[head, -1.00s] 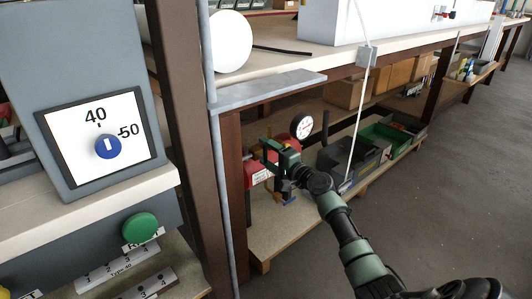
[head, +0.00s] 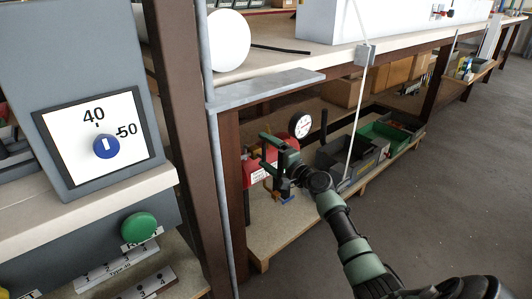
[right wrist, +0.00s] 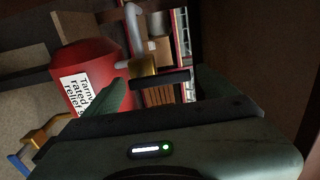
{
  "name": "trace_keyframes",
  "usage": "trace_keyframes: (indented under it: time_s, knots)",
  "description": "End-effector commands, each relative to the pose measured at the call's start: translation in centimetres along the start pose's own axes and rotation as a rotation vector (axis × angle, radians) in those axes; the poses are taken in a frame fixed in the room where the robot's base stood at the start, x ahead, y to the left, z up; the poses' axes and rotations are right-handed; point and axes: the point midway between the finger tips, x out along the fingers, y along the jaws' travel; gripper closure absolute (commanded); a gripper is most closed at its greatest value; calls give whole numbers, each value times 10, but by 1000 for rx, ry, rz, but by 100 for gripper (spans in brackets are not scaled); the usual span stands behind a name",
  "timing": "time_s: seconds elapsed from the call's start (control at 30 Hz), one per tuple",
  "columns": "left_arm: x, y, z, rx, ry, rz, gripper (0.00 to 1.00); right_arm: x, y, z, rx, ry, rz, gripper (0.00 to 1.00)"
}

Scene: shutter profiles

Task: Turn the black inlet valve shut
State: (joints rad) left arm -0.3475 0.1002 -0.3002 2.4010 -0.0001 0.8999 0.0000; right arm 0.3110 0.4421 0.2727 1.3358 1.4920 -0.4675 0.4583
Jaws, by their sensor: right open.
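The black valve handle (right wrist: 160,80) is a short dark bar in front of a brass valve body (right wrist: 143,65) in the right wrist view. Pipework joins the brass body beside a red tank (right wrist: 95,82) with a white label. My right gripper (right wrist: 160,92) is open, with one finger on each side of the handle; I cannot tell whether either touches it. In the head view my right gripper (head: 264,150) is in front of the red tank (head: 258,172) on the low shelf, and it hides the valve there. My left gripper is out of view.
A round gauge (head: 300,125) stands above the tank. A blue handle (right wrist: 18,164) on a brass fitting is low at the left of the wrist view. A dark bin (head: 345,155) and green bin (head: 380,135) lie right. The bench top and brown post (head: 185,120) are close by.

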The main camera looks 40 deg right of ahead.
Motion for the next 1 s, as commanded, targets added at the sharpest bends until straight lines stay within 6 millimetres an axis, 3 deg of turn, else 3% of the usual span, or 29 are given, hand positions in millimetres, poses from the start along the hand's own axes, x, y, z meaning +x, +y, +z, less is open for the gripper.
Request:
trace_keyframes:
  time_s: [0.53, 1.0]
  knots:
    - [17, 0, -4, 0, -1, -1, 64, -72, 1, 0, 2, 1, 2, 13]
    - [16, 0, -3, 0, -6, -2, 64, -78, 1, 0, 2, 1, 1, 13]
